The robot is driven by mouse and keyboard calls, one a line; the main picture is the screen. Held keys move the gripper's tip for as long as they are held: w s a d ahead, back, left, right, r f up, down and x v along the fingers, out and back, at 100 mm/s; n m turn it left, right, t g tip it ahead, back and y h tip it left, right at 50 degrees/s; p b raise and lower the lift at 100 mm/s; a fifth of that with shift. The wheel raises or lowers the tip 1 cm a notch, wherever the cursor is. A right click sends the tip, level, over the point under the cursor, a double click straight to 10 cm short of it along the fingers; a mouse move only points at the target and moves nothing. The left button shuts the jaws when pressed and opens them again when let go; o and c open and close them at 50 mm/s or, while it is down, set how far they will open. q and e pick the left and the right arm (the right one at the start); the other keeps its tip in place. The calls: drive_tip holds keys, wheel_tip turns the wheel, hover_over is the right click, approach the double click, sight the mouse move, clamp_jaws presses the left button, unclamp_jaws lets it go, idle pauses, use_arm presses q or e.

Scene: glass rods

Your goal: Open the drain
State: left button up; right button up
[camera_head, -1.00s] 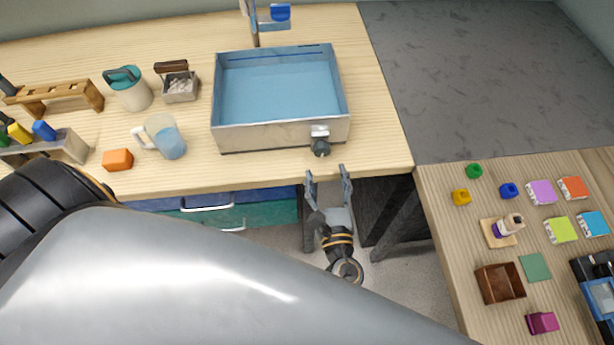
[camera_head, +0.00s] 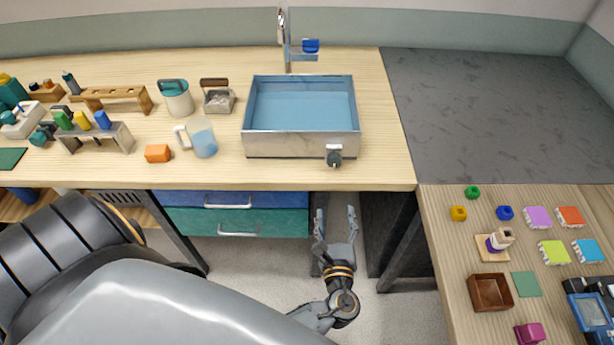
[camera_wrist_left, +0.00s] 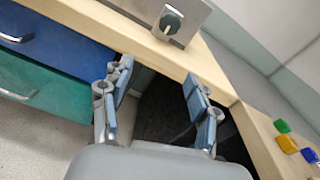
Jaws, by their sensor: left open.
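A metal sink basin (camera_head: 301,142) filled with blue water stands on the wooden counter. A dark green drain knob (camera_head: 334,159) on a metal plate sits on its front wall, near the right corner. The knob (camera_wrist_left: 171,22) also shows at the top of the left wrist view. My left gripper (camera_head: 336,215) is open and empty, in front of the counter edge and below the knob, apart from it. In the left wrist view the open fingers (camera_wrist_left: 158,98) point toward the counter edge. My right gripper is not in view.
A tap (camera_head: 284,40) stands behind the basin. A jug (camera_head: 203,138) and an orange block (camera_head: 158,153) are left of it. Blue and green drawers (camera_head: 235,222) lie under the counter. A side table (camera_head: 450,265) with several small items is at right.

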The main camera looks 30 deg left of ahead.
use_arm(q)
drive_tip(key=s+a+f+n+g+h, duration=0.1)
drive_tip(key=s+f+n+g+h, duration=0.1)
drive_tip(key=f, duration=0.9)
drive_tip(key=s+a+f+n+g+h, duration=0.1)
drive_tip(key=s+f+n+g+h, duration=0.1)
drive_tip(key=s+f, duration=0.5)
wheel_tip(320, 180, down, 6)
drive_tip(key=n+g, duration=0.1)
drive_tip(key=g, duration=0.1)
drive_tip(key=shift+s+a+r+n+g, duration=0.2)
drive_tip(key=shift+s+a+n+g, duration=0.05)
drive_tip(key=shift+n+g, duration=0.05)
drive_tip(key=s+a+f+n+g+h, duration=0.1)
drive_tip(key=s+f+n+g, duration=0.1)
drive_tip(key=s+f+n, duration=0.3)
drive_tip(key=s+f+n+g+h, duration=0.2)
drive_tip(key=s+f+n, duration=0.4)
drive_tip(key=s, duration=0.7)
drive_tip(key=s+a+f+n+g+h, duration=0.1)
drive_tip(key=s+f+n+g+h, duration=0.1)
drive_tip(key=s+f+n, duration=0.4)
drive_tip(key=s+n, duration=0.1)
drive_tip(key=s, duration=0.2)
drive_tip(key=shift+s+a+f+n+g+b, duration=0.15)
drive_tip(key=shift+s+a+n+g+b, duration=0.15)
drive_tip(key=shift+n+g+b, duration=0.1)
